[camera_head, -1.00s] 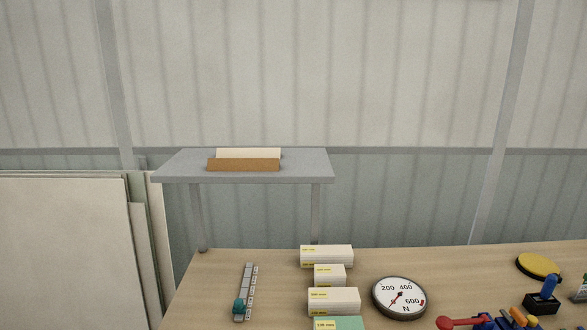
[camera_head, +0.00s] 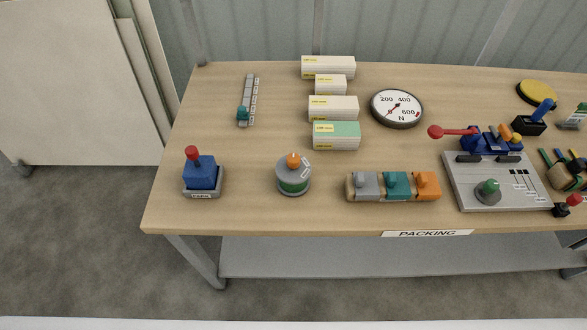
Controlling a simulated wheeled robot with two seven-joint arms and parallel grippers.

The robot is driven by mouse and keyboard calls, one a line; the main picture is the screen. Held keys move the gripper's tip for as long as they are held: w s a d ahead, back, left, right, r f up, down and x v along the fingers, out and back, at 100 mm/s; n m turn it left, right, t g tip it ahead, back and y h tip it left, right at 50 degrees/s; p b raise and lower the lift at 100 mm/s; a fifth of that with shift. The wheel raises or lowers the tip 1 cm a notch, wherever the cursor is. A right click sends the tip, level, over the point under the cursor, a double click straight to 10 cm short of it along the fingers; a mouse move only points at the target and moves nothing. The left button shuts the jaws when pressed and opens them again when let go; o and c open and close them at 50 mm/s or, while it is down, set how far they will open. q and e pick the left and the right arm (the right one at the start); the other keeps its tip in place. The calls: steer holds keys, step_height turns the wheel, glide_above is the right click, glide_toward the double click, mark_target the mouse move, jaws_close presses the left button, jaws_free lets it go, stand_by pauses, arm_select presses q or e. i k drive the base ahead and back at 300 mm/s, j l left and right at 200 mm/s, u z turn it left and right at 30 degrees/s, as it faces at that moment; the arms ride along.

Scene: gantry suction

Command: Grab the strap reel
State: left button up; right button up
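A round grey drum with a green band around its side and an orange knob on top (camera_head: 293,181) stands on the wooden table, left of the middle and near the front edge. It looks like the strap reel, though its small label is not readable. Nothing covers it. Neither of my grippers is in view.
The wooden table (camera_head: 210,120) has a "PACKING" label on its front edge. A blue block with a red knob (camera_head: 201,171) stands left of the drum, and a tray of three coloured pieces (camera_head: 355,190) stands right. White boxes (camera_head: 333,108), a dial (camera_head: 397,108) and a grey panel (camera_head: 460,190) stand around.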

mark_target(291, 182)
steer(key=j+z, duration=0.2)
steer(key=z, duration=0.2)
steer(key=j+z, duration=0.35)
steer(key=k+z, duration=0.15)
steer(key=z, duration=0.25)
